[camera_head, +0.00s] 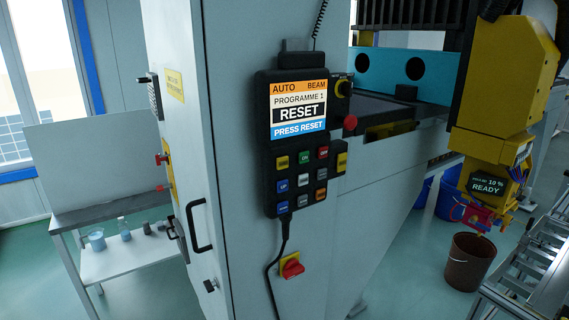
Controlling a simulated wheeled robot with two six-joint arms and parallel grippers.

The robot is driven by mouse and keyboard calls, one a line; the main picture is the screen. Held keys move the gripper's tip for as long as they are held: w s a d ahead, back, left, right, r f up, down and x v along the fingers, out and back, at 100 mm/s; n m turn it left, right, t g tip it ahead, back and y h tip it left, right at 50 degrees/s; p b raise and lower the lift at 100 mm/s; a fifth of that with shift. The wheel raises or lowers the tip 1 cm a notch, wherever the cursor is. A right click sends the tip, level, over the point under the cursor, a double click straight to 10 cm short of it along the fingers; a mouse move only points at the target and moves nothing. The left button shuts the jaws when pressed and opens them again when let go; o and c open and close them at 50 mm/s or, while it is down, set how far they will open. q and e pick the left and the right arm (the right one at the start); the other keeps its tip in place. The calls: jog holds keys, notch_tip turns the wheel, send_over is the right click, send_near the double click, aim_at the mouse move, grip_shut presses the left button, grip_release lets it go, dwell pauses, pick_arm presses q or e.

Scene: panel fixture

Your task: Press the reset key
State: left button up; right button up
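A dark handheld control panel (263,150) hangs upright on the grey machine cabinet, near the middle of the view. Its screen (298,111) reads AUTO, BEAM, PROGRAMME 1, RESET and PRESS RESET. Below the screen is a keypad with rows of small coloured keys. The top row has a yellow key (282,161), a green key (306,155) and a red key (322,152). An orange key (321,194) is at the lower right. The key lettering is too small to tell which one is reset. Neither of my grippers is in view.
A red knob (350,123) and a red-and-yellow rotary switch (292,268) are near the panel. A cable hangs below it. A yellow machine head (487,150) with a READY display is at right, near a brown bucket (468,262). A side table (130,258) stands at left.

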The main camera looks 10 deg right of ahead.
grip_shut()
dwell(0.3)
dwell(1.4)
